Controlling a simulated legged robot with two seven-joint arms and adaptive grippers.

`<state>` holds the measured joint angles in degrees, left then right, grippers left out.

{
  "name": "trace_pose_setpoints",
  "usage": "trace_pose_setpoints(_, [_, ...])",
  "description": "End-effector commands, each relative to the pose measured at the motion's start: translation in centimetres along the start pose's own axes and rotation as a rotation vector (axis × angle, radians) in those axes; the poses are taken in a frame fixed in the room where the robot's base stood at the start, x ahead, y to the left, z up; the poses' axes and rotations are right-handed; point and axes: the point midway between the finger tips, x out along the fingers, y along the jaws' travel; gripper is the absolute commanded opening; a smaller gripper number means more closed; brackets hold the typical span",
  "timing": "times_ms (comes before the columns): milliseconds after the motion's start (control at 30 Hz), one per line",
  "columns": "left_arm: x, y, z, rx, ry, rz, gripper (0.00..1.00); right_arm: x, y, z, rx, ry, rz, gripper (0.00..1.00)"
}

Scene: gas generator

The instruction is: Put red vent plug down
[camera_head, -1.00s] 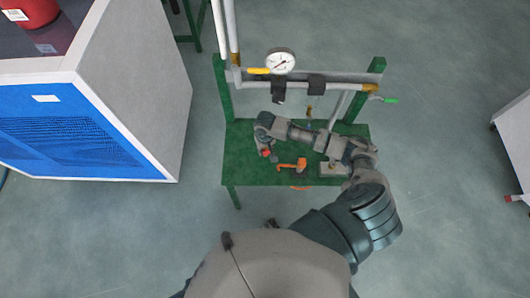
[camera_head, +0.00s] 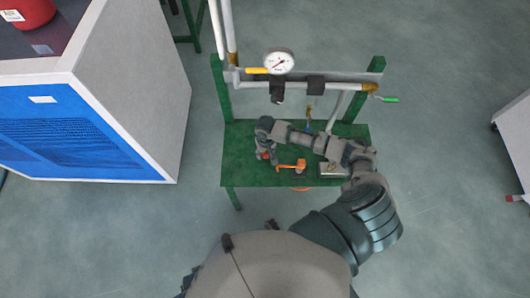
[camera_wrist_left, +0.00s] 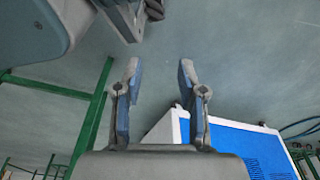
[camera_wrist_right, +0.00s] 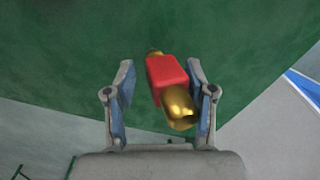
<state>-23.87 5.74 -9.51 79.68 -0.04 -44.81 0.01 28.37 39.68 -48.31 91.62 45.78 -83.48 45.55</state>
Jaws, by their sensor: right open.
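The red vent plug (camera_wrist_right: 166,75) shows in the right wrist view, a red block with brass ends. It lies tilted on the green table (camera_wrist_right: 60,60), between the spread fingers of my right gripper (camera_wrist_right: 160,95). The gripper is open, and gaps show between the plug and both fingers. In the head view my right gripper (camera_head: 268,156) points down over the left part of the green table (camera_head: 240,172), and the plug is mostly hidden by it. My left gripper (camera_wrist_left: 158,85) is open and empty in the left wrist view, away from the table.
An orange-handled part (camera_head: 291,166) lies just right of my right gripper, and a small pale block (camera_head: 330,170) is farther right. Pipes with a gauge (camera_head: 279,61) stand along the table's back. A blue-and-white cabinet (camera_head: 85,140) is on the left.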

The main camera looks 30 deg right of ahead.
Motion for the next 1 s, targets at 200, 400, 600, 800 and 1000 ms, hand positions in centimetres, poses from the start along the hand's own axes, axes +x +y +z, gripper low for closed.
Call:
trace_pose_setpoints(200, [1.3, 0.5, 2.2, 0.001, -0.013, 0.006, 0.4, -4.3, 0.0, -0.2, -0.001, 0.006, 0.0, 0.55])
trace_pose_setpoints(400, [2.4, 0.3, 4.5, 0.005, -0.023, 0.007, 0.4, -8.8, -0.3, -0.1, -0.001, 0.006, 0.002, 0.55])
trace_pose_setpoints(600, [2.9, 0.3, 5.7, 0.007, -0.026, 0.008, 0.4, -11.3, -0.4, 0.0, 0.0, 0.003, 0.003, 0.55])
trace_pose_setpoints(800, [3.0, 0.4, 6.0, 0.008, -0.028, 0.005, 0.4, -11.7, -0.1, -0.1, 0.001, 0.002, 0.001, 0.55])
trace_pose_setpoints(1000, [3.1, 0.5, 6.0, 0.007, -0.03, 0.006, 0.4, -11.6, 0.0, -0.1, 0.001, 0.001, 0.0, 0.55])
